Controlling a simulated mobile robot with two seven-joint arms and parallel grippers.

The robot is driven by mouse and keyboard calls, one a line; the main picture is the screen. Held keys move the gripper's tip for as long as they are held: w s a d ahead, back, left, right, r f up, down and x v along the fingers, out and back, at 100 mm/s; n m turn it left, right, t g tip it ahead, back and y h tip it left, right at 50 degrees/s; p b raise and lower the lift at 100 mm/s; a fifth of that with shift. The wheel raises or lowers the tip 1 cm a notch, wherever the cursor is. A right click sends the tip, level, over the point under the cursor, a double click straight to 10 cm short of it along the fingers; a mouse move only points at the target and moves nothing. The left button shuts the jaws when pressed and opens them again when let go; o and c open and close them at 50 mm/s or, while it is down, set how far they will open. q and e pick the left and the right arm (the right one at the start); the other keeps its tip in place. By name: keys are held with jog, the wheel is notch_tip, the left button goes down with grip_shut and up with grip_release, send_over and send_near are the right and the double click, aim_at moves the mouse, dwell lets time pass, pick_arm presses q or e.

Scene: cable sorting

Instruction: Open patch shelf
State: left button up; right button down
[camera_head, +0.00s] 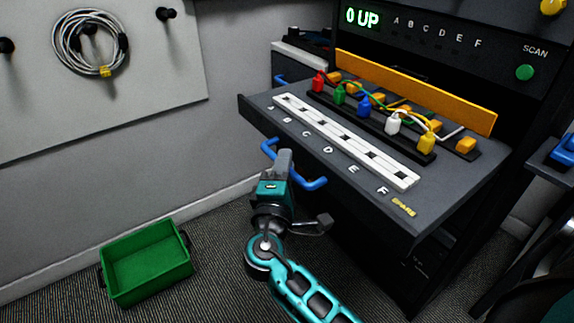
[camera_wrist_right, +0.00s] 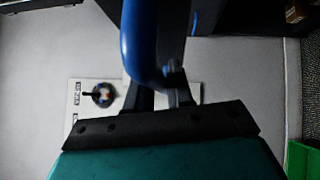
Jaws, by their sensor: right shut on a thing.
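The patch shelf (camera_head: 350,190) is a dark sliding shelf drawn out from the black rack, with letters A to F and a white slotted strip (camera_head: 345,140) on top. Its blue handle (camera_head: 312,184) runs along the front edge. My right gripper (camera_head: 284,155) is at the handle, shut on it, and partly covers its middle. In the right wrist view the blue handle (camera_wrist_right: 138,45) passes between the dark fingers (camera_wrist_right: 160,95). Red, green, blue, white and yellow plugs (camera_head: 365,105) with cables sit on the shelf. My left gripper is not in view.
A green bin (camera_head: 148,262) stands on the carpet at lower left. A coiled cable (camera_head: 88,43) hangs on the wall panel. The rack front (camera_head: 450,35) shows "0 UP" and a green SCAN button (camera_head: 525,72). Carpet between the bin and shelf is clear.

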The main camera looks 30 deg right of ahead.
jog(key=shift+a, duration=0.25)
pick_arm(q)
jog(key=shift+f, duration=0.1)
pick_arm(e)
jog(key=c, duration=1.1)
grip_release()
jog(key=shift+d, duration=0.1)
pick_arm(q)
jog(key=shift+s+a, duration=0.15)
